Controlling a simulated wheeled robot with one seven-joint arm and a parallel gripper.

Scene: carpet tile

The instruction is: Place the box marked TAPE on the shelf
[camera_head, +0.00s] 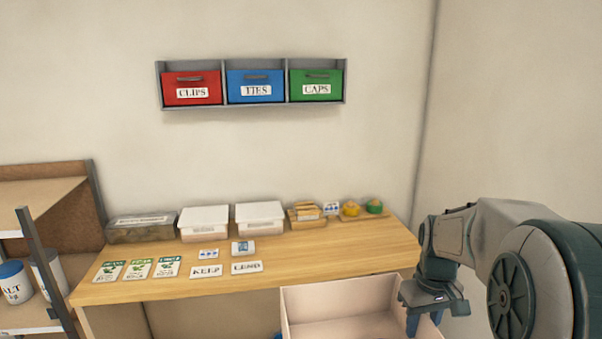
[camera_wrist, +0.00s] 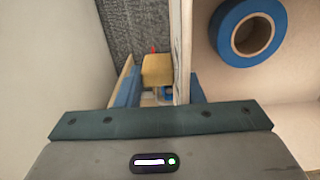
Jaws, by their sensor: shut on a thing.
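An open, pale pinkish box (camera_head: 345,330) is at the bottom of the head view, in front of the table, cut off by the frame. In the wrist view a roll of blue tape (camera_wrist: 247,35) lies inside it. Marks on its wall (camera_wrist: 180,50) are too edge-on to read, so I cannot confirm the TAPE label. My gripper (camera_head: 425,320) is shut on the box's right-hand wall, with fingers pointing down. A shelf unit (camera_head: 40,192) stands at the far left, its upper board bare where visible.
The wooden table (camera_head: 330,251) holds white lidded boxes (camera_head: 205,222), seed packets, KEEP and LEND cards and small items along its back. Tins (camera_head: 13,285) stand on the lower shelf. Wall bins (camera_head: 256,87) hang above. A yellow block (camera_wrist: 157,70) shows below in the wrist view.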

